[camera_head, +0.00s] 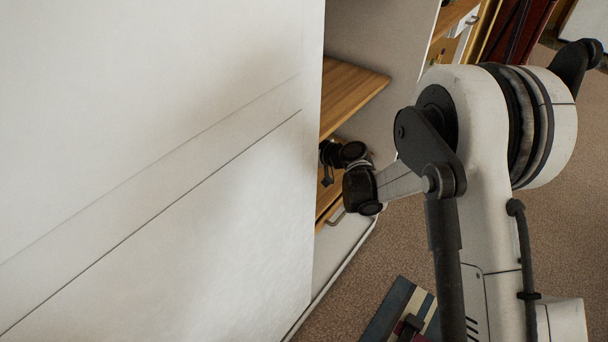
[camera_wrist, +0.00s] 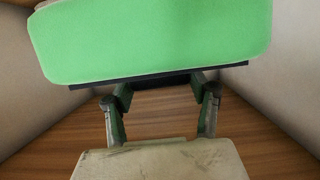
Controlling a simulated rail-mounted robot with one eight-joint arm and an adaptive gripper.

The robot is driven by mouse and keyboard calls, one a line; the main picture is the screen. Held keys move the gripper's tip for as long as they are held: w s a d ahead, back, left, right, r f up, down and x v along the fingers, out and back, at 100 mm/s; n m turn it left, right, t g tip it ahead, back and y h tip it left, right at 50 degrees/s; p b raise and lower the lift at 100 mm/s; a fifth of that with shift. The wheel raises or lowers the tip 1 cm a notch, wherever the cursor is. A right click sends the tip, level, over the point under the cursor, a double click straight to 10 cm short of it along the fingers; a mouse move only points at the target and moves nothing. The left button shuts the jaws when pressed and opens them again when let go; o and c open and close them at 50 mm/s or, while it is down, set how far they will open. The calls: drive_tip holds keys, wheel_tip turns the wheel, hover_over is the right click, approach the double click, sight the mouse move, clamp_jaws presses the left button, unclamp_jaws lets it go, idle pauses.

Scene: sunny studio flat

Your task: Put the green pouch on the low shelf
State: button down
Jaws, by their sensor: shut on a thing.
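The green pouch (camera_wrist: 150,38) fills the upper part of the wrist view, with a dark edge along its lower side. My gripper (camera_wrist: 162,84) is shut on it, its two fingers reaching up to that dark edge. A wooden shelf board (camera_wrist: 52,140) spreads behind and below the pouch, between pale side walls. I cannot tell whether the pouch touches the board. In the head view my gripper (camera_head: 329,156) reaches into the shelf unit below an upper board (camera_head: 350,90), beside a lower wooden board (camera_head: 325,200). The pouch is hidden there by the white panel.
A large white panel (camera_head: 150,150) covers the left of the head view. The unit's pale side wall (camera_head: 385,50) stands right of the boards. A striped item (camera_head: 392,310) lies on the brown carpet (camera_head: 345,300). More furniture stands at the top right.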

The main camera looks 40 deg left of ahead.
drive_tip(key=shift+s+a+f+g, duration=0.2)
drive_tip(key=shift+s+a+g, duration=0.1)
drive_tip(key=shift+s+a, duration=0.3)
drive_tip(key=shift+f, duration=0.15)
drive_tip(key=w+d+f+b, duration=0.1)
drive_tip(key=w+d+f, duration=0.1)
drive_tip(key=w, duration=0.1)
drive_tip(key=w+d+f+b, duration=0.1)
drive_tip(key=w+d+f, duration=0.1)
drive_tip(key=w, duration=0.1)
drive_tip(key=w+d+f+b, duration=0.2)
drive_tip(key=w, duration=0.1)
drive_tip(key=shift+d+f, duration=0.25)
drive_tip(key=shift+f, duration=0.15)
drive_tip(key=shift+f+b, duration=0.85)
drive_tip(key=shift+f, duration=1.1)
drive_tip(key=shift+f, duration=0.15)
drive_tip(key=c, duration=0.7)
unclamp_jaws()
drive_tip(key=p+v, duration=0.4)
drive_tip(key=v, duration=0.8)
